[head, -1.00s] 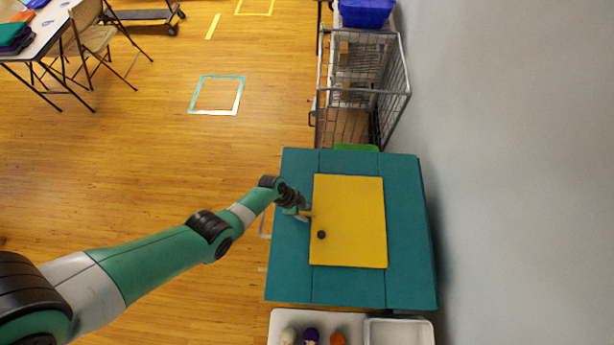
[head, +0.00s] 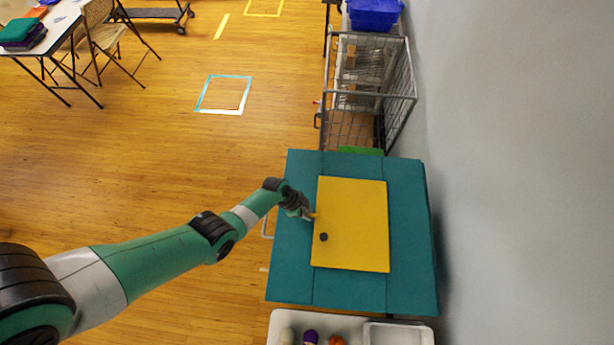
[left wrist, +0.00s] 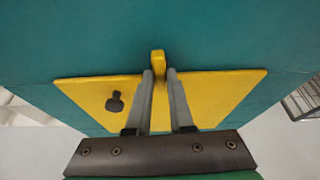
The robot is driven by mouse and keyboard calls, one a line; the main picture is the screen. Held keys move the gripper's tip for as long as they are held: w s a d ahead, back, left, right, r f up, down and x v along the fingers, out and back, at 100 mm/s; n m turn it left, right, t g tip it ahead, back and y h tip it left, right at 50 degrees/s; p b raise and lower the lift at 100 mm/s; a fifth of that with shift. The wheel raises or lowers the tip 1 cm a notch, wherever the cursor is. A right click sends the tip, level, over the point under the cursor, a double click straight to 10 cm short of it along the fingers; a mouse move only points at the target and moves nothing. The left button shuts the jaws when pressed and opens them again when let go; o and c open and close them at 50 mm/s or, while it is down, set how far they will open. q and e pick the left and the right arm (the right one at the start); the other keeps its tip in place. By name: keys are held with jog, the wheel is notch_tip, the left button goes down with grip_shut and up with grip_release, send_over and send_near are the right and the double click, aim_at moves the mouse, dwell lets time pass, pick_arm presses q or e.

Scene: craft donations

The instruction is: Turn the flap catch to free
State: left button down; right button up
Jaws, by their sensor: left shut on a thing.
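The yellow flap (head: 355,225) is a flat square panel on the teal box front (head: 290,270), with a dark round knob (head: 323,237) near its left edge. The small yellow catch (head: 312,216) sits at the flap's left edge. My left gripper (head: 306,213) is shut on the catch. In the left wrist view the catch (left wrist: 158,60) stands between the two grey fingertips (left wrist: 160,72) and lies across the flap's edge. The flap (left wrist: 215,95) lies flat there, with the knob (left wrist: 114,102) left of the fingers. My right gripper is not in view.
A white tray (head: 275,325) holding several small items and a white bin (head: 400,333) are at the bottom edge. A wire cart (head: 400,95) and blue bin (head: 372,15) stand beyond the teal box. The wall is close on the right; open wooden floor is left.

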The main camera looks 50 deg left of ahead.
pick_arm(q)
jog(key=n, duration=0.2)
jog(key=n+y+p, duration=0.1)
jog(key=n, duration=0.1)
jog(key=shift+s+d+n+t+y, duration=0.2)
jog(key=shift+n+t+y, duration=0.1)
jog(key=shift+t, duration=0.1)
jog(key=n+y, duration=0.1)
jog(key=n, duration=0.3)
jog(key=shift+d+y, duration=0.2)
jog(key=shift+y, duration=0.2)
jog(key=shift+w+d+f+n+y, duration=0.1)
jog(key=shift+n+y, duration=0.2)
jog(key=shift+n, duration=0.8)
jog(key=n+y+b, duration=0.1)
jog(key=n, duration=0.2)
jog(key=shift+d, duration=0.1)
jog(key=shift+w+n+g+y+b, duration=0.1)
jog(key=shift+n+g+y+b, duration=0.35)
jog(key=shift+n, duration=1.35)
jog(key=c, duration=0.8)
grip_release()
jog(key=shift+y, duration=0.25)
